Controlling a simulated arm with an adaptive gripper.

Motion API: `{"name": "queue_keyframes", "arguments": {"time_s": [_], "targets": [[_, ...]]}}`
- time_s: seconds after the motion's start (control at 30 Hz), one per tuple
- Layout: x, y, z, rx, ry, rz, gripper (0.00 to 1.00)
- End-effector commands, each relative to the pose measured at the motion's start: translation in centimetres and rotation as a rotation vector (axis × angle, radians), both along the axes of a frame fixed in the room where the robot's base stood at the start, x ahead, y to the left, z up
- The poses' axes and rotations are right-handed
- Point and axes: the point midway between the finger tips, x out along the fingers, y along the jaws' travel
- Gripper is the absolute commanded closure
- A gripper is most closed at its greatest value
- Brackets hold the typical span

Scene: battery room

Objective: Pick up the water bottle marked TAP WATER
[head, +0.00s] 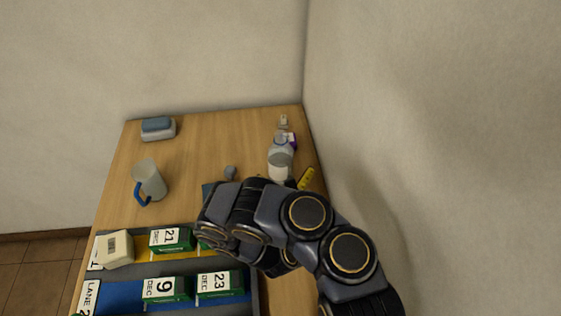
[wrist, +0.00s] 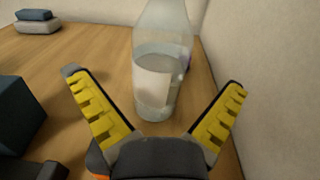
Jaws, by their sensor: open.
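A clear bottle (head: 281,154) with a pale label stands upright near the right edge of the wooden table. It also shows in the wrist view (wrist: 163,70), where its top is cut off. No writing is readable on its label. My gripper (wrist: 155,88) is open, with its yellow-padded fingers spread to the left and right of the bottle. The bottle stands beyond the palm, and I see no finger touching it. In the head view, one yellow finger shows to the right of the bottle's base; my arm hides most of the gripper.
The wall rises close on the right. A purple item (head: 292,139) is partly hidden behind the bottle. A mug (head: 148,181) and stacked blue and grey blocks (head: 158,128) stand on the left. A lane tray (head: 205,264) with dated green boxes is in front. The table's back middle is clear.

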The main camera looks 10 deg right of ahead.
Motion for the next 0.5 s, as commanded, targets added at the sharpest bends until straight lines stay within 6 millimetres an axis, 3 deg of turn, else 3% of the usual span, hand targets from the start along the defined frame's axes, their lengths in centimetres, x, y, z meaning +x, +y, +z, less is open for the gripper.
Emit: {"name": "queue_keyframes", "arguments": {"time_s": [0.5], "targets": [[4.9, 0.1, -0.9, 0.002, -0.001, -0.006, 0.0]]}}
